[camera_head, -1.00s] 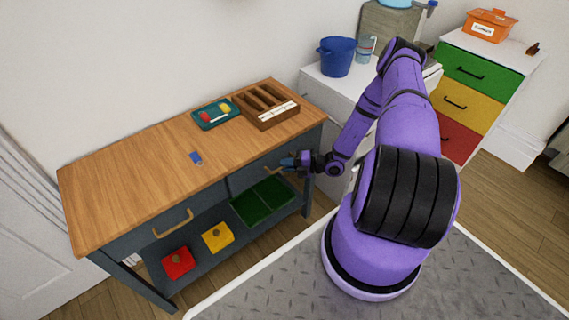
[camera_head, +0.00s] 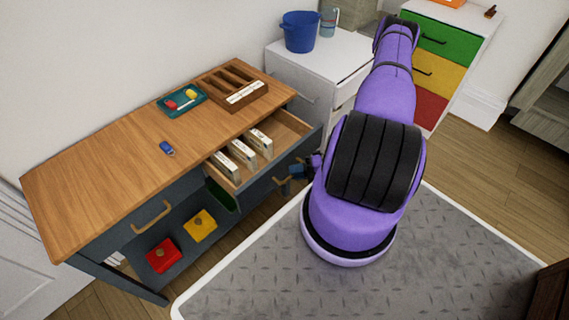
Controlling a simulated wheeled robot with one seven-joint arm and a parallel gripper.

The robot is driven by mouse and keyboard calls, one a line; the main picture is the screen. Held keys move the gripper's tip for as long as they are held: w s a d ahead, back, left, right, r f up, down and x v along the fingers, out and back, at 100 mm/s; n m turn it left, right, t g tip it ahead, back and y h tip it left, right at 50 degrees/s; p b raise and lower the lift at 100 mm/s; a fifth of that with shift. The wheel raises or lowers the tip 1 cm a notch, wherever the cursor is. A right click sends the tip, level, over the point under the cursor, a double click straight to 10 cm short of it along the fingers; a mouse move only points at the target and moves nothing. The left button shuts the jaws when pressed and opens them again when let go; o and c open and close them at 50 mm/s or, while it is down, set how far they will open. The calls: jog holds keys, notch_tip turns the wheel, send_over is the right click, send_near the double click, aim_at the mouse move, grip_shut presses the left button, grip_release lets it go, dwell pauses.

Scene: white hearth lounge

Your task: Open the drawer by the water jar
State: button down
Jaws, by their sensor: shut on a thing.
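The right drawer (camera_head: 243,176) of the wooden-topped table (camera_head: 110,172) is pulled out and holds several small white boxes (camera_head: 240,151). It is the table drawer nearer the clear water jar (camera_head: 328,22), which stands on a white cabinet behind. My gripper (camera_head: 287,179) is shut on that drawer's tan handle (camera_head: 279,182). My arm partly hides the gripper and the drawer's right end. The table's left drawer (camera_head: 140,222) is shut.
A blue bucket (camera_head: 300,32) stands beside the jar. A teal tray (camera_head: 181,102), a brown divided box (camera_head: 233,86) and a small blue item (camera_head: 167,149) lie on the tabletop. Red (camera_head: 164,255) and yellow (camera_head: 200,225) boxes sit on the lower shelf.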

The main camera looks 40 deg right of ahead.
jog(key=s, duration=0.6)
jog(key=shift+s, duration=0.15)
jog(key=shift+d, duration=0.1)
jog(key=c, duration=1.2)
grip_release()
jog(key=shift+o, duration=0.2)
jog(key=v, duration=1)
jog(key=shift+s+d, duration=0.25)
jog(key=shift+s, duration=0.05)
